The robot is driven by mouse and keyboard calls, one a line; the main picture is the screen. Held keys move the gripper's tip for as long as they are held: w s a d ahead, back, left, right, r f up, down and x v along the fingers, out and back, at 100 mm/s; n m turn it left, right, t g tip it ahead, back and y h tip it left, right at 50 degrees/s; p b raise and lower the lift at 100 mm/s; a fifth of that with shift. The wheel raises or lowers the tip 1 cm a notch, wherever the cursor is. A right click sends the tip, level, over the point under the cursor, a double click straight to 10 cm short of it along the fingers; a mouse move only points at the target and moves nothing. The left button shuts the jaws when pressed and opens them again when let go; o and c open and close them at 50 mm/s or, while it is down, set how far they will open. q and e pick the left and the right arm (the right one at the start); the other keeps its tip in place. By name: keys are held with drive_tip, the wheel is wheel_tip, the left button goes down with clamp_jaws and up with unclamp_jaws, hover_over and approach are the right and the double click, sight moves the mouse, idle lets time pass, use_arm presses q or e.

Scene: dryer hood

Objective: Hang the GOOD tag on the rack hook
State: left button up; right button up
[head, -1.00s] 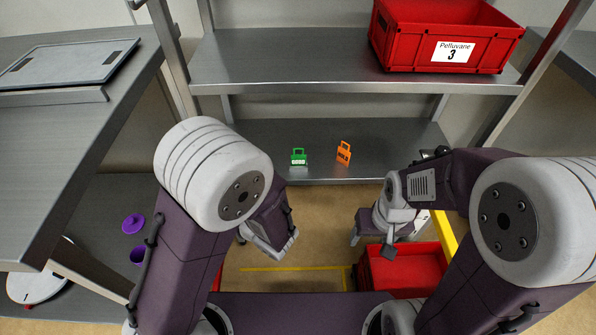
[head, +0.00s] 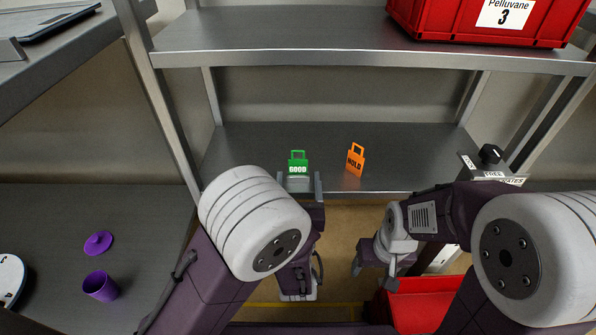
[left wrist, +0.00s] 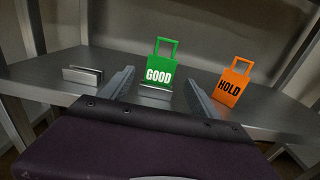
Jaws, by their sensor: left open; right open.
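The green GOOD tag (head: 298,162) stands upright near the front edge of the lower metal shelf; it also shows in the left wrist view (left wrist: 160,64). My left gripper (head: 299,184) is open and empty, in front of the tag. In the left wrist view its fingers (left wrist: 158,92) lie on either side of the tag's lower part, seemingly short of it. A small pale metal piece shows at the tag's foot. The orange HOLD tag (head: 355,160) stands tilted to the right of it. My right gripper (head: 375,264) is open and empty, low at the right. I cannot make out the rack hook.
A red crate (head: 450,20) marked Pelluvane 3 sits on the upper shelf (head: 300,45). A small metal block (left wrist: 82,75) stands left of the tag. A panel with a black knob (head: 490,154) is at right. A purple cup (head: 101,286) and lid (head: 99,243) are at left.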

sight(298, 167)
use_arm(q)
drive_tip(key=w+b, duration=0.2)
drive_tip(key=w, duration=0.3)
drive_tip(key=shift+w, duration=0.1)
drive_tip(key=c, duration=1.4)
wheel_tip(298, 167, up, 5)
drive_tip(key=p, duration=0.4)
drive_tip(key=shift+f, duration=0.1)
drive_tip(key=s+d+r+p, duration=0.6)
drive_tip(key=d, duration=0.3)
drive_tip(key=shift+s+d+r, duration=0.15)
drive_tip(key=shift+s+d, duration=0.15)
drive_tip(key=shift+s, duration=0.05)
